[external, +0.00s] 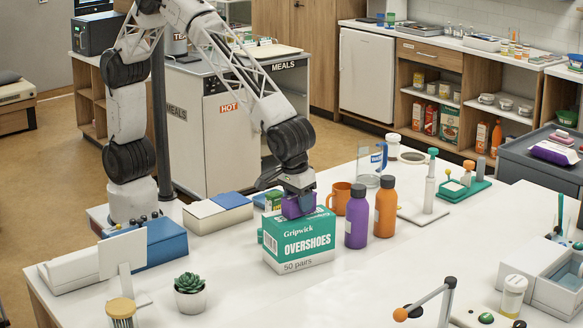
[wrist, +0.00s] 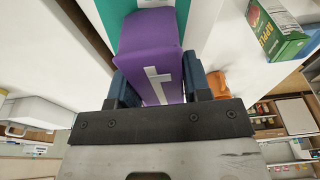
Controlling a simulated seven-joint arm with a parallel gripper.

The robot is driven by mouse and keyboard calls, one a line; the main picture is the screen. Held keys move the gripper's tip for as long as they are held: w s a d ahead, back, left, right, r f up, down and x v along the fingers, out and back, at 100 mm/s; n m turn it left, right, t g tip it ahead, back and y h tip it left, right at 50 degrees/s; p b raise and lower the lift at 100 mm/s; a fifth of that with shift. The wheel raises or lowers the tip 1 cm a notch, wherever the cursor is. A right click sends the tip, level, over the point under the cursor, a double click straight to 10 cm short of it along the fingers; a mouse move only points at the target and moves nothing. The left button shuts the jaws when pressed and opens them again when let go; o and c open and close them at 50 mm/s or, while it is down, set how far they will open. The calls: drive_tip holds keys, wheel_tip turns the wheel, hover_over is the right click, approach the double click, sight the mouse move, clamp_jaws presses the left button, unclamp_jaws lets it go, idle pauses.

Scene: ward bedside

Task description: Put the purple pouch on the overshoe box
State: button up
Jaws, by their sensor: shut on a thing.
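The overshoe box (external: 299,246) is teal and white, marked "OVERSHOES", and stands on the white table. The purple pouch (external: 297,206) is at the top of the box, directly under my gripper (external: 290,199). In the wrist view the pouch (wrist: 151,45) shows a pale T-shaped mark, and my gripper's dark blue fingers (wrist: 160,88) are on both sides of it. My gripper is shut on the pouch. I cannot tell whether the pouch rests on the box top or is just above it. Part of the teal box (wrist: 113,15) shows behind the pouch in the wrist view.
An orange mug (external: 340,197), a purple bottle (external: 356,217) and an orange bottle (external: 385,208) stand close on the right. A potted succulent (external: 190,292) stands front left.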

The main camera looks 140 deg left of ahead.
sight(293, 197)
drive_tip(key=shift+f, duration=0.15)
drive_tip(key=o, duration=0.9)
drive_tip(key=shift+o, duration=0.2)
wheel_tip(293, 197, up, 12)
drive_tip(key=d, duration=0.1)
drive_tip(key=shift+d, duration=0.4)
idle(0.4)
